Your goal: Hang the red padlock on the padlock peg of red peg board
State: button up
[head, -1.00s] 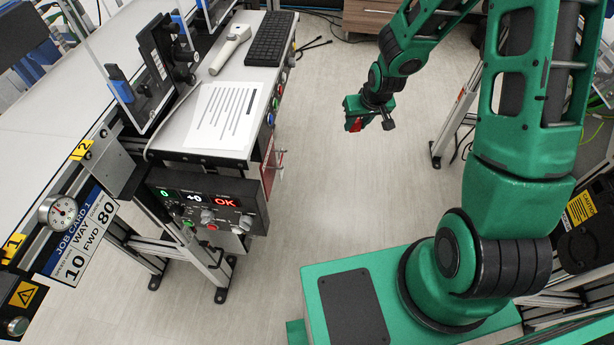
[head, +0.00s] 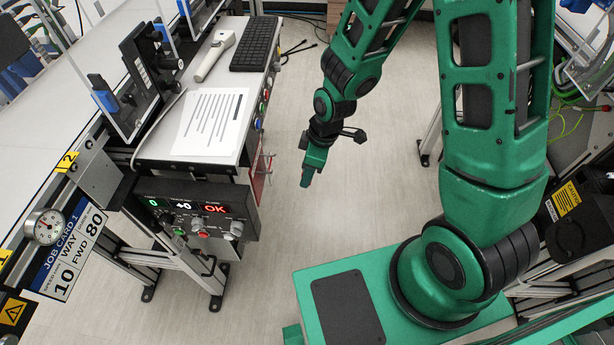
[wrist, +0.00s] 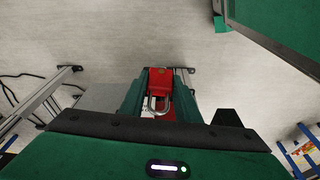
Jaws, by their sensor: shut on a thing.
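My gripper (head: 309,175) hangs over the open floor, right of the console. It is shut on the red padlock (wrist: 161,77), which sits between the fingers in the wrist view with its grey shackle toward the camera.
The console desk (head: 165,151) carries a paper sheet (head: 212,122), a scanner (head: 213,55) and a keyboard (head: 255,44). A control box (head: 190,207) with lit displays hangs on its front. Floor between the desk and my base is clear.

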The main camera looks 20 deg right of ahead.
jog(key=shift+n, duration=0.7)
jog(key=shift+w+a+f, duration=0.25)
jog(key=shift+a+f, duration=0.05)
jog(key=shift+a, duration=1.4)
jog(key=shift+w+a+f, duration=0.2)
jog(key=shift+a+f, duration=0.1)
jog(key=shift+a, duration=1.35)
jog(key=shift+w+a+f, duration=0.25)
jog(key=shift+a+f, duration=0.05)
jog(key=shift+a, duration=1.4)
jog(key=o, duration=1.1)
jog(key=shift+o, duration=0.2)
